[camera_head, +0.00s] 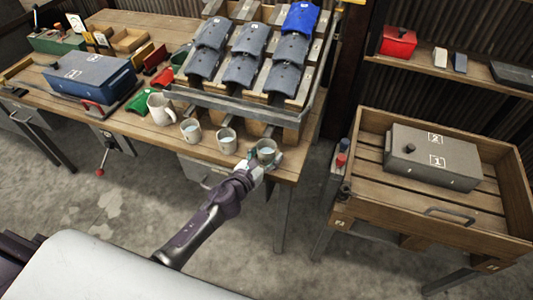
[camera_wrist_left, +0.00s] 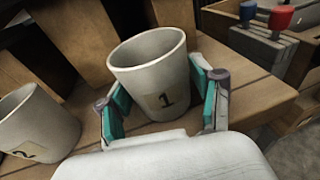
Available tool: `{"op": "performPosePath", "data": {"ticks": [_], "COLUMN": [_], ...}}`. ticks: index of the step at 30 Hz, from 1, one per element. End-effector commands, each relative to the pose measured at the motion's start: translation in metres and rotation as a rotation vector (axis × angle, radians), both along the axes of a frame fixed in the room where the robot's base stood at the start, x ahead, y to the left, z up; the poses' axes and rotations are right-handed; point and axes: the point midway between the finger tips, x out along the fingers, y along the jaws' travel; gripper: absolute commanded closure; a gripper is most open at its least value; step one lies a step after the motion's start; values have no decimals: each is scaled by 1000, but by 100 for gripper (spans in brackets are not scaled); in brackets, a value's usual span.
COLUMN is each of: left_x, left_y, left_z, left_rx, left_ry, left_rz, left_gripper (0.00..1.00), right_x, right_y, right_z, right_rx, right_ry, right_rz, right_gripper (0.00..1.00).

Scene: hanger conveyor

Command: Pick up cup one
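Cup one (camera_head: 266,149) is a grey-white cup standing upright near the right front corner of the wooden table. In the left wrist view, cup one (camera_wrist_left: 155,82) shows a dark "1" on its label, facing me. My left gripper (camera_head: 258,163) reaches it from the front. In the wrist view the teal-padded fingers of my left gripper (camera_wrist_left: 160,98) stand on both sides of the cup, open around it, with narrow gaps beside its lower part. The far side of the cup is hidden. My right gripper is not in view.
Cup two (camera_wrist_left: 35,125) stands close on the left; it also shows in the head view (camera_head: 227,140). Another cup (camera_head: 191,131) and a white jug (camera_head: 161,109) stand further left. A wooden rack (camera_head: 235,104) rises behind. A wooden crate (camera_head: 500,238) is on the right.

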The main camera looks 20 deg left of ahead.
Motion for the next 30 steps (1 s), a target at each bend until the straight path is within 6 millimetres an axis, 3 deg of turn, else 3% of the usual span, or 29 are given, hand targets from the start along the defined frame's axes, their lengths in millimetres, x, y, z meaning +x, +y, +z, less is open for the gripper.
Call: {"op": "performPosePath", "data": {"ticks": [1,7,16,21,30], "left_x": [0,0,0,0,-70], "left_y": [0,0,0,1,16], "left_z": [0,0,3,20,11], "left_rx": [0,0,1,4,1], "left_ry": [0,0,-1,-4,4], "left_rz": [0,0,-1,-3,-1], "left_gripper": [49,82,83,83,83], "right_x": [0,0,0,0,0], "right_y": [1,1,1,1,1], "right_z": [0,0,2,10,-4], "right_rx": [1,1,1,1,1], "right_ry": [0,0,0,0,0], "right_rz": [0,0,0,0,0], "right_gripper": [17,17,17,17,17]}}
